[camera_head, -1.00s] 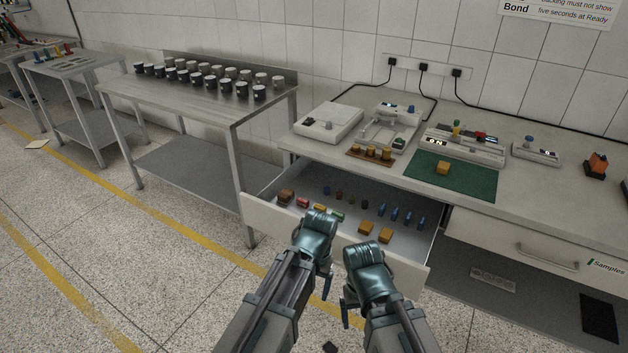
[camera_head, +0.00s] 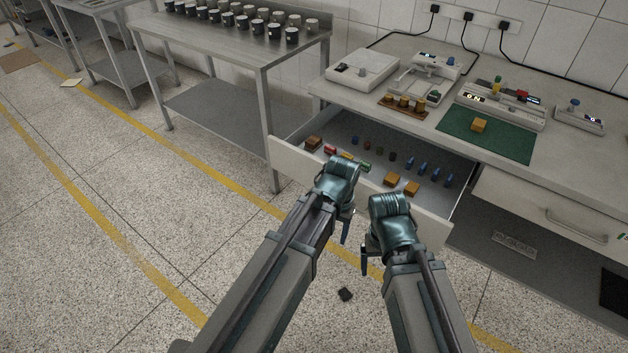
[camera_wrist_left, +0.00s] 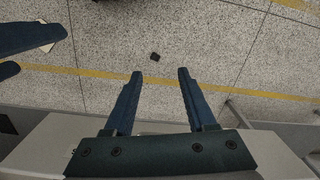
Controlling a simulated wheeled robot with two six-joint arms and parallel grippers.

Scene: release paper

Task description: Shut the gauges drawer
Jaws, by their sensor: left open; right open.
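A white drawer (camera_head: 292,160) under the bench stands pulled out, with small coloured parts inside; its label is not visible. My left gripper (camera_head: 345,226) is in front of the drawer front and points down. In the left wrist view its two fingers (camera_wrist_left: 160,78) are apart with nothing between them. A pale panel (camera_wrist_left: 40,140), probably the drawer front, shows behind the gripper body there. My right gripper (camera_head: 366,262) is just to the right, also pointing down in front of the drawer, empty. I cannot tell whether either gripper touches the drawer.
The bench top (camera_head: 350,98) carries devices and a green mat (camera_head: 510,146). A closed drawer (camera_head: 530,205) with a handle is at the right. A metal table (camera_head: 240,52) with cups stands at the left.

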